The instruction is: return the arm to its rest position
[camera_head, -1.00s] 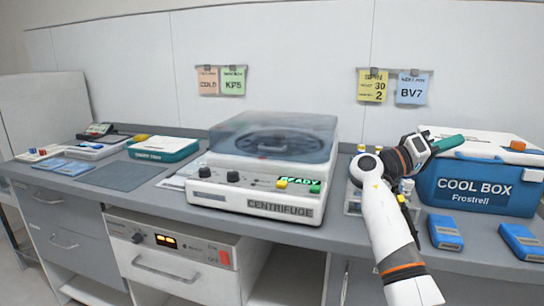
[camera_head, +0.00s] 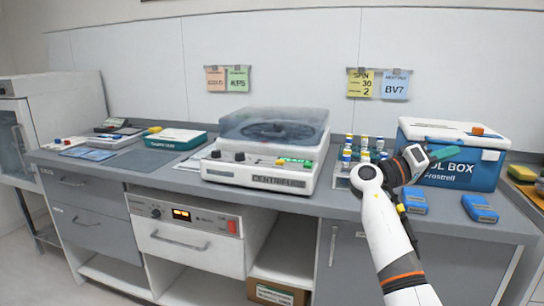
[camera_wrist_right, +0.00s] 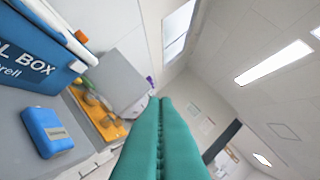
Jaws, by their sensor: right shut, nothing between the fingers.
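My right arm comes up from the bottom right in the head view, bent at a white elbow. Its gripper (camera_head: 441,155) is in front of the blue cool box (camera_head: 481,173) and hides part of its label. In the right wrist view the two green fingers (camera_wrist_right: 160,140) lie side by side, shut, with nothing between them. They point toward open room, with the cool box (camera_wrist_right: 35,50) at the left. My left gripper does not show in these views.
A centrifuge (camera_head: 262,175) with its lid down stands mid-counter. A rack of capped tubes (camera_head: 343,176) is beside my right elbow. Two blue packs (camera_head: 414,201) (camera_head: 480,208) lie before the cool box. A grey mat (camera_head: 135,160) lies bare at the left.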

